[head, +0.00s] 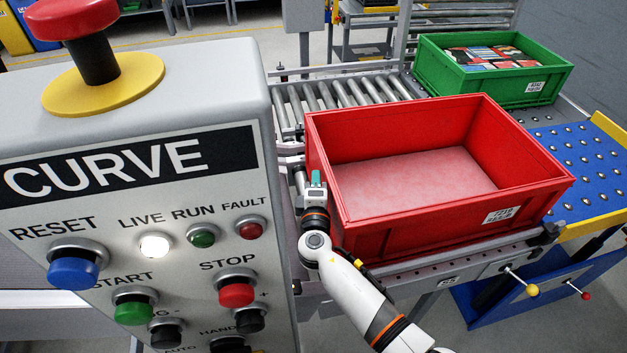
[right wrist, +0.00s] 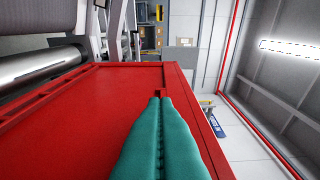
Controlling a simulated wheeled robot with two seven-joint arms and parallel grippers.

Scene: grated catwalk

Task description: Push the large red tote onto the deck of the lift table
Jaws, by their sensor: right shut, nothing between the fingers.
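The large red tote (head: 440,224) is empty and upright on the roller conveyor, its right end close to the lift table. The lift table's blue deck (head: 585,160) has several metal balls and a yellow edge; the part of it I see is bare. My right gripper (head: 316,178) is at the tote's left end, its teal fingers shut and empty. In the right wrist view the shut fingers (right wrist: 160,100) lie in front of the red tote wall (right wrist: 95,115); I cannot tell whether they touch. My left gripper is out of view.
A green tote (head: 490,72) with several packed items stands behind the red one. A grey control box (head: 140,190) with buttons fills the left foreground. Bare rollers (head: 335,95) lie behind the red tote. Levers (head: 525,285) stick out below the lift deck.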

